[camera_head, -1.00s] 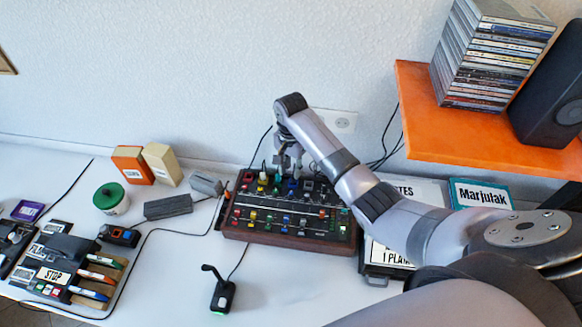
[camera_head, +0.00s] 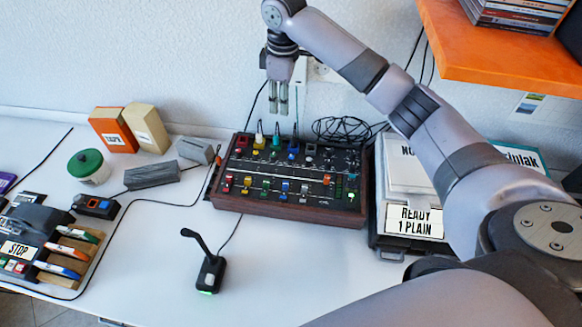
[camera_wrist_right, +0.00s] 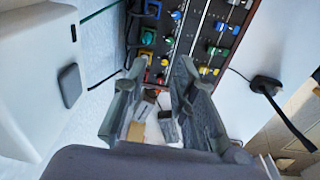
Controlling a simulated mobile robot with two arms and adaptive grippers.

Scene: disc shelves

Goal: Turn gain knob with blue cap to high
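The mixer (camera_head: 290,207) is a dark panel in a wooden case on the white table. The right wrist view also shows a blue cap (camera_wrist_right: 176,15) among the coloured knobs. My right gripper (camera_head: 278,110) hangs in the air above the back edge of the mixer, clear of the knobs. Its fingers (camera_wrist_right: 160,82) are apart with nothing between them. My left gripper is out of view.
A coiled black cable (camera_head: 341,128) lies behind the mixer. A black case with papers (camera_head: 410,200) stands right of it, and an orange shelf (camera_head: 480,50) juts out above. A small microphone (camera_head: 209,270) stands in front.

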